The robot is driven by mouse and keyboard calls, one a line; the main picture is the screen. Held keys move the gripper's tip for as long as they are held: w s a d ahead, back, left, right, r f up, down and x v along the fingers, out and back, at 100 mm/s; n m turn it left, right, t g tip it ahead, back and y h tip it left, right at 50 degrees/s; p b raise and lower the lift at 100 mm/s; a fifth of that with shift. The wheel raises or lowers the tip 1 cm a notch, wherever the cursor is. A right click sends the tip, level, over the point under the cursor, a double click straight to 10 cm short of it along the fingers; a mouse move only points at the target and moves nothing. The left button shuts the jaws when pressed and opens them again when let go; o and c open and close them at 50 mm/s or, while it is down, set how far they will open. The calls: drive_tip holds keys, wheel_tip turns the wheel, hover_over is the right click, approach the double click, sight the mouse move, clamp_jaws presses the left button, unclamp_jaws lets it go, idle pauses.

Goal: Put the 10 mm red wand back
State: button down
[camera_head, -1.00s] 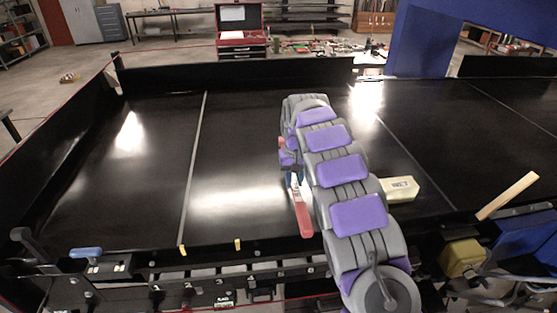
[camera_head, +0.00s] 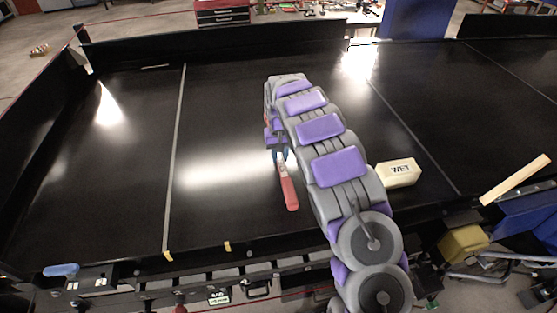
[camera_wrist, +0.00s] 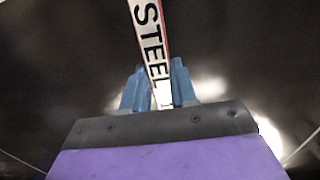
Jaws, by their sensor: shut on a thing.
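My gripper (camera_head: 280,157) is at the end of my arm, above or over the black conveyor belt (camera_head: 130,175). Its blue fingers, seen close in the wrist view (camera_wrist: 157,92), are shut on a flat red wand (camera_head: 288,190). In the wrist view the wand (camera_wrist: 149,40) shows a white face with red edges and the word STEEL. Its red end points toward the near edge of the belt in the head view. How high it is above the belt, and its far end, I cannot tell. No 10 mm mark is readable.
A cream block marked WET (camera_head: 399,173) sits on the belt to the right of my arm. A pale wooden bar (camera_head: 515,180) leans at the near right edge. A yellow box (camera_head: 463,245) is below it. The belt left of my gripper is clear.

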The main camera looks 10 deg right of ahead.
sight(274, 169)
drive_tip(key=a+f, duration=0.3)
drive_tip(key=shift+a, duration=0.2)
drive_tip(key=shift+d+f, duration=0.15)
drive_tip(key=shift+d, duration=0.1)
drive_tip(key=c, duration=1.3)
unclamp_jaws()
drive_tip(key=shift+s+d, duration=0.1)
drive_tip(key=shift+d, duration=0.35)
drive_tip(key=o, duration=0.4)
drive_tip(key=shift+d, duration=0.7)
drive_tip(key=shift+a, duration=1.15)
drive_tip(key=shift+d, duration=0.75)
drive_tip(key=shift+a, duration=0.35)
